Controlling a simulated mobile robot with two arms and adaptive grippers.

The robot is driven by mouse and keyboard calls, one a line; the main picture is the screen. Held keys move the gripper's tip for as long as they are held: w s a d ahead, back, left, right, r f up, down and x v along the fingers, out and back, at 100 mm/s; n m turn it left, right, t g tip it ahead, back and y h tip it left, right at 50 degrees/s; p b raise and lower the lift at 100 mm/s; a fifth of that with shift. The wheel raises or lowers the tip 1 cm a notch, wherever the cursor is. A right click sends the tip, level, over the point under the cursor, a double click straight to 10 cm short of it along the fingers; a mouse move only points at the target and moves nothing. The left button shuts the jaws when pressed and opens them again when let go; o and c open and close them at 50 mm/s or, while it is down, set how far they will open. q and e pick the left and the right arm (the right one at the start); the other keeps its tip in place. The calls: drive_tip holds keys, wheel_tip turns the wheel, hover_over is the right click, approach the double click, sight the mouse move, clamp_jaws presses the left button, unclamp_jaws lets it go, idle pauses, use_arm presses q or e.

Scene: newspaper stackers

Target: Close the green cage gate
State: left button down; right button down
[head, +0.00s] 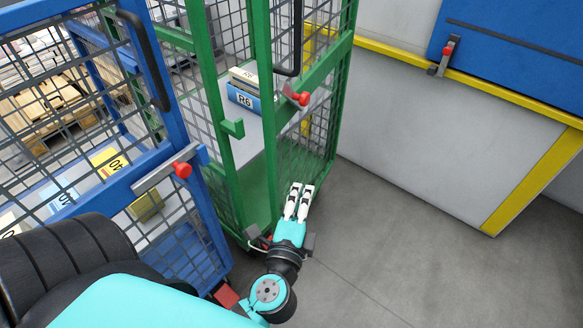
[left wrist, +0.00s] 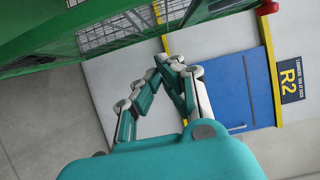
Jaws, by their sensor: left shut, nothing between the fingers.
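The green cage (head: 215,125) stands in the middle of the head view. Its green mesh gate (head: 326,70) has a black handle and a red-knobbed latch (head: 303,98). A gap shows between the gate's upright and the post with the green catch (head: 232,128), so the gate looks ajar. My left gripper (head: 302,188) is shut and empty, low in front of the gate's lower part; I cannot tell whether it touches. In the left wrist view the fingers (left wrist: 172,62) meet at their tips, with green framework (left wrist: 60,40) at upper left. My right gripper is out of view.
A blue cage (head: 180,120) with a red-knobbed latch stands close on the left. Inside the green cage is a blue R6 box (head: 243,98). A grey wall with yellow edging (head: 430,110) stands at right. Grey floor (head: 400,250) is clear at lower right.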

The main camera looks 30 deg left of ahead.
sight(268, 170)
use_arm(q)
drive_tip(key=w+a, duration=0.4)
drive_tip(key=a, duration=0.1)
drive_tip(key=shift+a+p, duration=0.35)
drive_tip(key=shift+p, duration=0.05)
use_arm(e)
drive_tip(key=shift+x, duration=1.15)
use_arm(q)
drive_tip(key=shift+w, duration=0.1)
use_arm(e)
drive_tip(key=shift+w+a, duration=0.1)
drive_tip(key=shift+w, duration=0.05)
use_arm(q)
drive_tip(key=a, duration=0.1)
drive_tip(key=a+h, duration=0.1)
drive_tip(key=a, duration=0.1)
drive_tip(key=a+m+h, duration=0.1)
drive_tip(key=a, duration=0.1)
drive_tip(key=shift+s+a+t, duration=0.15)
drive_tip(key=shift+s+t, duration=0.15)
drive_tip(key=shift+s, duration=0.1)
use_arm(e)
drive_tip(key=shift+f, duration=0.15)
use_arm(q)
drive_tip(key=shift+w+d, duration=0.1)
drive_tip(key=shift+d, duration=0.1)
